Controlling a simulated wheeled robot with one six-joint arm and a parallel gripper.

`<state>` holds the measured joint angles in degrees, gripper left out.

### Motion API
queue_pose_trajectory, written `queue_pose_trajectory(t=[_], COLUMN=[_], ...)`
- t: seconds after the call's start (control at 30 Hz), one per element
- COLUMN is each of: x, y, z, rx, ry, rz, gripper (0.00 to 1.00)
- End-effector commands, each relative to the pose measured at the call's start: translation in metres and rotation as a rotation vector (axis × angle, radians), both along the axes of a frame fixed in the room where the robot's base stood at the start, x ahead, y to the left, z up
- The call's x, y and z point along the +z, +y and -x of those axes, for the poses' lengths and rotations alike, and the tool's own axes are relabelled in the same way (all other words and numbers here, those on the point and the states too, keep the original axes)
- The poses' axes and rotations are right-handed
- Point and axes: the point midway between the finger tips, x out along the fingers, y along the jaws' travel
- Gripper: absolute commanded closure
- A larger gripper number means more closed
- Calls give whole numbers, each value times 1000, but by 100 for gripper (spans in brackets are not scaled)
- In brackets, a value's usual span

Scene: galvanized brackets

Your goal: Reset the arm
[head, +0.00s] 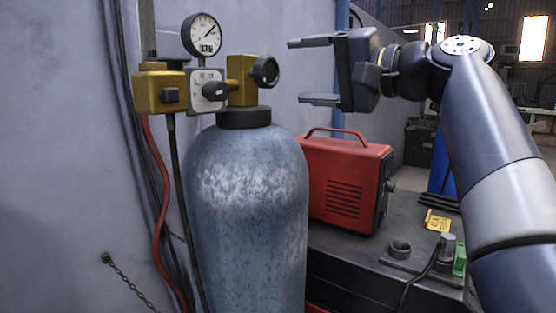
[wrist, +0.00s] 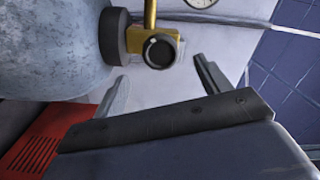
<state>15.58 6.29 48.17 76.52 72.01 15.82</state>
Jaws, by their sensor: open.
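My gripper (head: 312,71) is open and empty in the head view. Its two fingers point left, toward the valve knob (head: 265,72) of the gas cylinder (head: 247,200), with a gap between them and the knob in the picture. My arm reaches in from the right side. In the wrist view my gripper (wrist: 162,88) shows its two fingers spread apart with nothing held. The dark round valve knob (wrist: 160,51) on its brass body lies beyond the fingertips there, and the blue-grey cylinder (wrist: 50,45) fills the upper left.
A brass regulator (head: 160,92) with a round gauge (head: 202,35) sits atop the cylinder beside the wall. A red welder box (head: 345,183) stands on a dark bench (head: 335,262) below my gripper.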

Motion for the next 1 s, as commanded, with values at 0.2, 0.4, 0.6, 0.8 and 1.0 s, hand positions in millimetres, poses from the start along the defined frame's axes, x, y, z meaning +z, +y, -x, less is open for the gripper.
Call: queue_pose_trajectory(t=[0.2,0.4,0.6,0.8,1.0], x=[2,2,1,0,0], y=[29,52,66,68,68], z=[-21,-39,-51,-53,-53], rx=[5,3,1,-1,-1], ry=[1,1,0,2,2], rz=[0,0,-1,-2,-2], gripper=[28,28,28,28,28])
